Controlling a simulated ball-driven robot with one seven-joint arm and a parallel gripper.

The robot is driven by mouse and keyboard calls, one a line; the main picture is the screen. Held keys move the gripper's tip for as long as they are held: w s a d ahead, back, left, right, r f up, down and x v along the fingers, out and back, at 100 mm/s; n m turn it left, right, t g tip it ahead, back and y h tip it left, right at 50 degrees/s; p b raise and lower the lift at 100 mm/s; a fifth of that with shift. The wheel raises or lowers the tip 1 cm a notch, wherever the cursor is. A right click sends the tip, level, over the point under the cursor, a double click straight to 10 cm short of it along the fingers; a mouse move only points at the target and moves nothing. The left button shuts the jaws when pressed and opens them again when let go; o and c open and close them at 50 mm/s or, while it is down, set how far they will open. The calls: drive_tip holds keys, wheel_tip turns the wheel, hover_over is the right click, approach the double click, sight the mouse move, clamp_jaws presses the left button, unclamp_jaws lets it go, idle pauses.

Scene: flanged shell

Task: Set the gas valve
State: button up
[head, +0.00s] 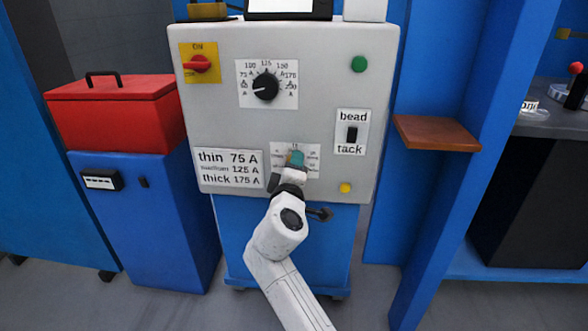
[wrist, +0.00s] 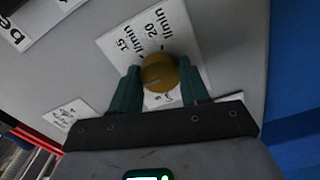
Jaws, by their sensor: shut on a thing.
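The gas valve is a round brass knob (wrist: 160,70) on a white scale plate marked "15 l/min" and "20 l/min" (wrist: 115,42) in the wrist view. My gripper (wrist: 158,88) is shut on the knob, one green finger on each side. In the head view my gripper (head: 296,158) is at the lower middle of the grey panel (head: 215,120) and hides the knob. Part of the scale plate (head: 313,158) shows around the fingers. I cannot tell for sure which mark the knob points to.
The panel also carries a red switch on yellow (head: 198,64), a black ampere dial (head: 265,86), a bead/tack switch (head: 351,133), a thickness chart (head: 230,168) and a yellow button (head: 345,187). A red toolbox (head: 112,115) stands left; a brown shelf (head: 437,133) juts out right.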

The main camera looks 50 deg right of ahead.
drive_tip(key=shift+f, duration=0.15)
drive_tip(key=o, duration=1.1)
drive_tip(key=shift+c, duration=0.2)
drive_tip(key=shift+a, duration=0.1)
drive_tip(key=p+v, duration=0.3)
drive_tip(key=v, duration=0.7)
drive_tip(key=shift+s+a, duration=0.25)
drive_tip(key=shift+s, duration=0.05)
